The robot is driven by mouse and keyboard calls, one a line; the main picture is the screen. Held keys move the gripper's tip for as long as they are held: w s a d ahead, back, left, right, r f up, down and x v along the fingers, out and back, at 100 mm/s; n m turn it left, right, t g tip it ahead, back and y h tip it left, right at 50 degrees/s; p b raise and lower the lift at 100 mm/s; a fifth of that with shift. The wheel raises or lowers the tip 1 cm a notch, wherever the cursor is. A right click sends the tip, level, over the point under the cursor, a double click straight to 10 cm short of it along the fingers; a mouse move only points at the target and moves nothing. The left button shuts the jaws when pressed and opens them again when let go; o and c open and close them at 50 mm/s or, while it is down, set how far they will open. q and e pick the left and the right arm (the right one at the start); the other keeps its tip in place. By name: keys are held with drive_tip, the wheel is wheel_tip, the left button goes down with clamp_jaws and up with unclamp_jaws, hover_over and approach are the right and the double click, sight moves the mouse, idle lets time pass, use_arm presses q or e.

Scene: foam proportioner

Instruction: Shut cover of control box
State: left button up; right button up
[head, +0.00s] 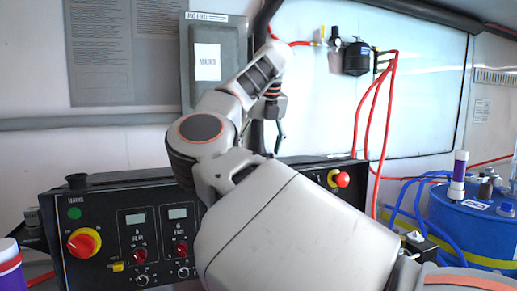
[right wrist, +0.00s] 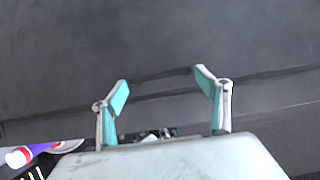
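A grey control box (head: 214,85) with a white label is on the back wall, left of centre in the head view. Its front looks flat, but I cannot tell whether its cover is fully shut. My right gripper (head: 277,128) is to the right of the box's lower part, pointing down, and the arm overlaps the box's lower right corner. In the right wrist view the right gripper (right wrist: 160,80) has its teal-padded fingers spread, with nothing between them. A dark grey surface fills the view beyond them. My left gripper is not in view.
A black console (head: 105,222) with knobs and a red button (head: 342,180) stands below the wall, partly hidden by my arm. Red hoses (head: 377,100) hang to the right. A blue drum (head: 470,225) stands at far right. A purple-and-white container (head: 9,265) is at lower left.

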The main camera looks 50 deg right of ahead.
drive_tip(key=shift+o, duration=0.3)
drive_tip(key=shift+s+a+r, duration=0.1)
drive_tip(key=shift+s+r, duration=0.05)
drive_tip(key=shift+r, duration=0.1)
